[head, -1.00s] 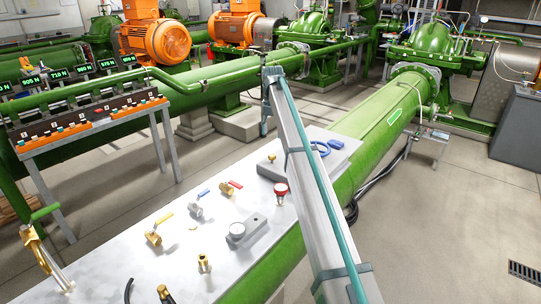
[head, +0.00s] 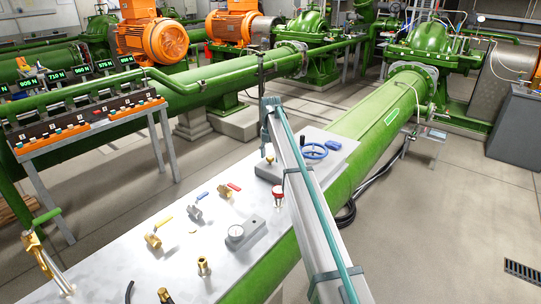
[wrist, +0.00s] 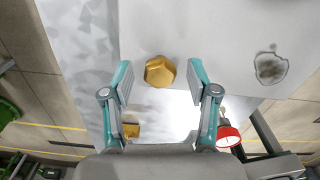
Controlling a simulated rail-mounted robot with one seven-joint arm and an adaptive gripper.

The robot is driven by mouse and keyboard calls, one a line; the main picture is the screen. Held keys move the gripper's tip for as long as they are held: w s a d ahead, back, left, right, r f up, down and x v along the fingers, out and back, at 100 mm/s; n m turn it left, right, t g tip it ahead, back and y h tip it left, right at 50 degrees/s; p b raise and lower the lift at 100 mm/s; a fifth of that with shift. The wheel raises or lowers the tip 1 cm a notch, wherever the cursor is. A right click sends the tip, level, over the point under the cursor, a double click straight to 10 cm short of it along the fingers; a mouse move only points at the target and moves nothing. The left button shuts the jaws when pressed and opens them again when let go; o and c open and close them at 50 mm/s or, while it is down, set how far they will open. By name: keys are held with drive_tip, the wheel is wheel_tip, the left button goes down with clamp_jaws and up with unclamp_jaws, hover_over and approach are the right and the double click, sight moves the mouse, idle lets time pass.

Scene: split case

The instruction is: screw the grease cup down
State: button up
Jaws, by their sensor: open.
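The grease cup shows as a brass hexagonal cap (wrist: 160,71) in the wrist view, on a pale grey surface. In the head view, a small brass cup (head: 270,159) stands on the grey plate (head: 266,173) at the far end of the white bench top, partly covered by my gripper. My gripper (wrist: 158,77) is open, with one teal-backed finger on each side of the cap and a clear gap on both sides. Its lower end (head: 267,148) is directly above the cup in the head view. The height of the fingertips over the cap is hard to tell.
A red-topped fitting (head: 278,192) stands nearer.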

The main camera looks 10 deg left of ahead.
drive_tip(key=shift+c, duration=0.3)
clamp_jaws()
